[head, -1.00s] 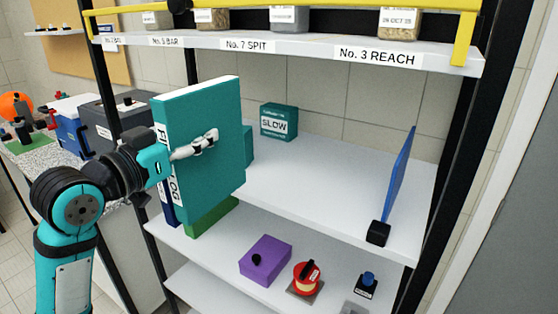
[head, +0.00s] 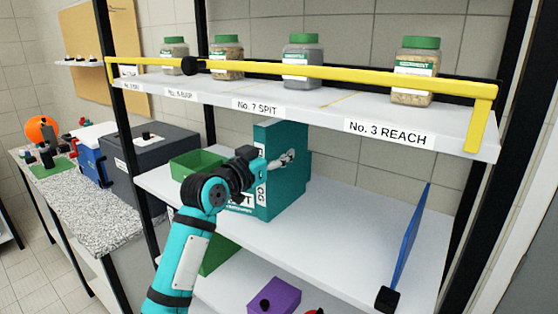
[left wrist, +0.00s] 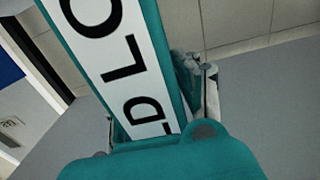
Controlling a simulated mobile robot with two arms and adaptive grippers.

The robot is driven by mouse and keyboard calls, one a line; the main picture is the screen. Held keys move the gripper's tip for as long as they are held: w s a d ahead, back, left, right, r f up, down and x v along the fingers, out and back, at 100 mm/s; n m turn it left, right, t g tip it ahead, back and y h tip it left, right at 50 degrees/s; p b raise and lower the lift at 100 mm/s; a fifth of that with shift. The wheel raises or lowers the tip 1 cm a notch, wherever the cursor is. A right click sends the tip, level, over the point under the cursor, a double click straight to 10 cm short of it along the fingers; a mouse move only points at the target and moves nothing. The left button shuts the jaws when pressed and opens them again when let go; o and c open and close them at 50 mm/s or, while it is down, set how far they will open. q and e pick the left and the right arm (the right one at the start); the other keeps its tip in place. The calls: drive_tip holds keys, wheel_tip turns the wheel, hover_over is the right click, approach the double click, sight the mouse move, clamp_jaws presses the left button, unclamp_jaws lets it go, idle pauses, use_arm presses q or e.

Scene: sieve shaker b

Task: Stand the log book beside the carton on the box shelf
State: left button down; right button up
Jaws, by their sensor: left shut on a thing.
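The log book (head: 286,197) is a thick teal binder with a white spine label, held upright over the box shelf (head: 350,235). My left gripper (head: 278,161) is shut on its upper part. The left wrist view shows the lettered spine (left wrist: 115,65) between the fingers. I cannot tell whether the book's bottom touches the shelf. A white-labelled teal surface (head: 240,209), possibly the carton, shows beside the book's lower left, partly behind my arm. Another teal edge shows at the book's right; what it belongs to is hidden. My right gripper is not in view.
A blue panel (head: 408,240) with a black foot stands at the shelf's right end. The upper shelf (head: 330,113) has jars and a yellow rail (head: 330,74) above the book. A green bin (head: 195,164) is at the left. The shelf's middle right is clear.

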use_arm(q)
drive_tip(key=shift+d+r, duration=0.1)
wheel_tip(320, 180, down, 3)
drive_tip(key=shift+f+p, duration=0.2)
drive_tip(key=shift+p, duration=0.7)
drive_tip(key=c, duration=1.4)
unclamp_jaws()
drive_tip(key=shift+f, duration=0.25)
drive_tip(key=o, duration=0.5)
drive_tip(key=shift+r, duration=0.15)
